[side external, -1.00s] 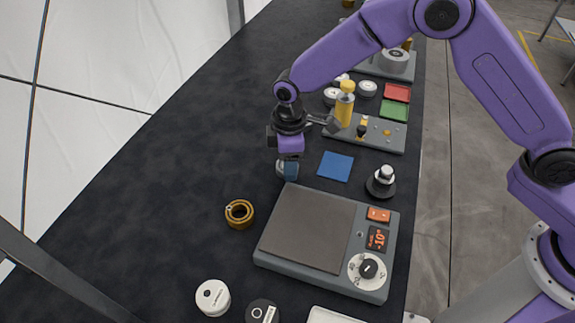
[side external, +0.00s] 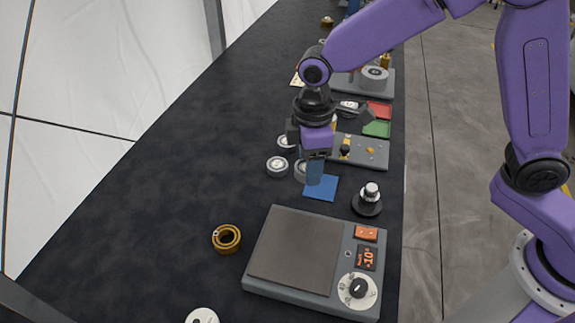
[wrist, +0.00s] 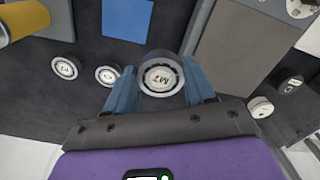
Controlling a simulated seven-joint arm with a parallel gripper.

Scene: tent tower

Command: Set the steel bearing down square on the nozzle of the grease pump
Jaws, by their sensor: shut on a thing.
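My gripper (side external: 314,178) is shut on the steel bearing (wrist: 162,77), a ring with a pale face marked M7, held between the blue fingers. The bearing also shows beside the fingers in the side view (side external: 300,171), partly hidden. The grease pump appears to be the grey base (side external: 372,152) with yellow parts behind my gripper. Its yellow cylinder (wrist: 18,20) shows at the wrist view's upper left. My arm hides most of the cylinder, and I cannot make out the nozzle clearly.
Loose bearings (side external: 277,167) lie left of my gripper. A black stand with a steel post (side external: 368,199) is at right. The scale (side external: 296,250) is in front and a brass ring (side external: 227,239) is at its left. Red (side external: 379,110) and green (side external: 376,128) trays lie behind.

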